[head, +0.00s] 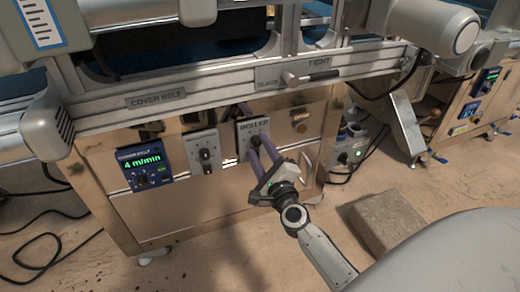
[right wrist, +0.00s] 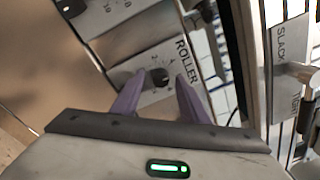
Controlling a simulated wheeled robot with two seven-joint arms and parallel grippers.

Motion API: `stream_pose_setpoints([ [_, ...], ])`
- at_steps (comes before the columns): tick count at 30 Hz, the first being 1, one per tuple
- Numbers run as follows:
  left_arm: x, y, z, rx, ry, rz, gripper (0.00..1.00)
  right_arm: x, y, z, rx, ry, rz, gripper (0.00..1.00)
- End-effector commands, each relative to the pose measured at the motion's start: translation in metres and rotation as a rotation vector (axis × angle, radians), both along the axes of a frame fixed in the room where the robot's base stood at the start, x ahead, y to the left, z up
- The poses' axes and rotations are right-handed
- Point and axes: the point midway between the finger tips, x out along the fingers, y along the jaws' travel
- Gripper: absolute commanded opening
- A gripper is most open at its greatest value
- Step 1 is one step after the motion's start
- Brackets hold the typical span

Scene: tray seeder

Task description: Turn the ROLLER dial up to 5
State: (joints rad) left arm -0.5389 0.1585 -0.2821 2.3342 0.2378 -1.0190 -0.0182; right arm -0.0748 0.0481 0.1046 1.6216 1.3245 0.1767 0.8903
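The ROLLER panel (head: 252,127) is a pale plate on the front of the metal cabinet, with a small black dial (right wrist: 160,76) on it. In the right wrist view, numbers are printed around the dial; its exact setting is too small to read. My right gripper (head: 259,145) points at this panel. Its two purple fingers are apart, one on each side of the dial (head: 255,139), with gaps visible in the right wrist view (right wrist: 161,78). I cannot tell how far the fingertips are from the plate. My left gripper is not in view.
Left of the ROLLER panel are another dial panel (head: 205,155) and a blue COVER BELT display (head: 145,171) reading 4 m/min. A metal rail (head: 215,87) with a SLACK/TIGHT lever (head: 291,78) runs above. A stone block (head: 386,222) lies on the floor at right.

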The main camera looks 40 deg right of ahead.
Motion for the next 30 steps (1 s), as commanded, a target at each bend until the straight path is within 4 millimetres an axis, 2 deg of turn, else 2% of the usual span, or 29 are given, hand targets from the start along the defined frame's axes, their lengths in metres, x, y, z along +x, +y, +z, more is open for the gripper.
stream_pose_setpoints([
  [9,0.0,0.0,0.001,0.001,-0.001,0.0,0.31,-0.006,0.001,0.0,-0.002,0.001,0.0,0.4],
  [22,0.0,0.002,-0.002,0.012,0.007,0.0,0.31,-0.081,0.022,-0.003,-0.002,0.002,0.001,0.4],
  [27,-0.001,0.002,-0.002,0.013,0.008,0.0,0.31,-0.096,0.027,-0.004,-0.002,0.001,0.0,0.4],
  [30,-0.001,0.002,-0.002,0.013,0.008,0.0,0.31,-0.099,0.028,-0.003,0.0,-0.001,0.0,0.4],
])
